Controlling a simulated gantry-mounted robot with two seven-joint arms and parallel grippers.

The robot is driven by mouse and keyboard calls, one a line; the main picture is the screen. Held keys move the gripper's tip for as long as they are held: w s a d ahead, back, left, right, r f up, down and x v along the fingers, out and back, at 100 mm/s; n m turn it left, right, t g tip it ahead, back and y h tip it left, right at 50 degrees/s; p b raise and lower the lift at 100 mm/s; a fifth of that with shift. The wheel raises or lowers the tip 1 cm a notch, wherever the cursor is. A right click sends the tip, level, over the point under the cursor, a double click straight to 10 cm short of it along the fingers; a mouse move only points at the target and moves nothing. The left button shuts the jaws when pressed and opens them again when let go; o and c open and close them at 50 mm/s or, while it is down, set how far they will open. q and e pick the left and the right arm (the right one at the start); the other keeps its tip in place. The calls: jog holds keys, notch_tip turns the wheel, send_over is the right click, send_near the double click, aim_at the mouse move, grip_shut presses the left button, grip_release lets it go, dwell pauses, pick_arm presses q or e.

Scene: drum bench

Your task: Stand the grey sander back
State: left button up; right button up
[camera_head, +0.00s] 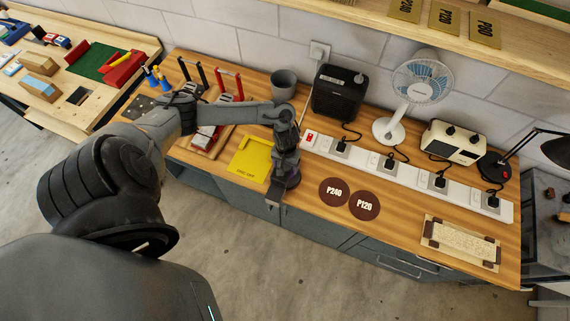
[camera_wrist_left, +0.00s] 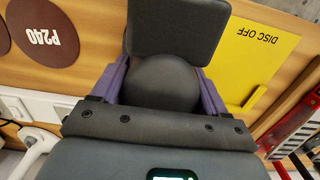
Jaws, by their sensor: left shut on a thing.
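The grey sander (camera_wrist_left: 165,80) is between the purple fingers of my left gripper (camera_wrist_left: 162,90) in the left wrist view, with its rounded body gripped and a dark flat square part (camera_wrist_left: 178,28) beyond it. In the head view my left gripper (camera_head: 287,178) is over the front part of the wooden bench, between a yellow DISC OFF plate (camera_head: 250,159) and the brown P240 disc (camera_head: 334,191). The sander's flat part (camera_head: 275,190) shows there near the bench's front edge. The gripper hides most of the sander, and I cannot tell whether it touches the bench. My right gripper is not in view.
A brown P120 disc (camera_head: 364,205) lies beside P240. A white power strip (camera_head: 400,173) with plugs runs along the bench. A black speaker-like box (camera_head: 338,92), a fan (camera_head: 420,82) and a grey cup (camera_head: 284,85) stand behind. Racks with red and black handles (camera_head: 222,112) stand left.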

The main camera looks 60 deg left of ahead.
pick_arm(q)
jog(key=shift+s+a+f, duration=0.15)
jog(key=shift+f, duration=0.35)
grip_shut()
jog(key=o, duration=1.4)
grip_release()
jog(key=shift+s+f, duration=0.1)
jog(key=shift+f, duration=0.05)
jog(key=o, duration=0.3)
jog(key=shift+d, duration=0.2)
jog(key=shift+r, duration=0.2)
jog(key=r, duration=0.4)
jog(key=r+p, duration=0.1)
jog(key=r, duration=0.7)
jog(key=shift+w+a+r, duration=0.15)
jog(key=shift+w+r, duration=0.2)
jog(key=shift+d+r, duration=0.1)
jog(key=shift+d, duration=0.2)
jog(key=w+d+m+t+h, duration=0.25)
jog(key=d+m+t, duration=0.4)
jog(key=d, duration=1.55)
jog(key=s+r+m+g+y, duration=0.1)
jog(key=s+r, duration=0.2)
jog(key=s, duration=0.3)
jog(key=s+a+r+m+g+y, duration=0.1)
jog(key=s+r+m, duration=0.1)
jog(key=s, duration=0.3)
jog(key=shift+s+a+r+g+y, duration=0.25)
jog(key=shift+s+r+g+y, duration=0.1)
jog(key=shift+r, duration=0.45)
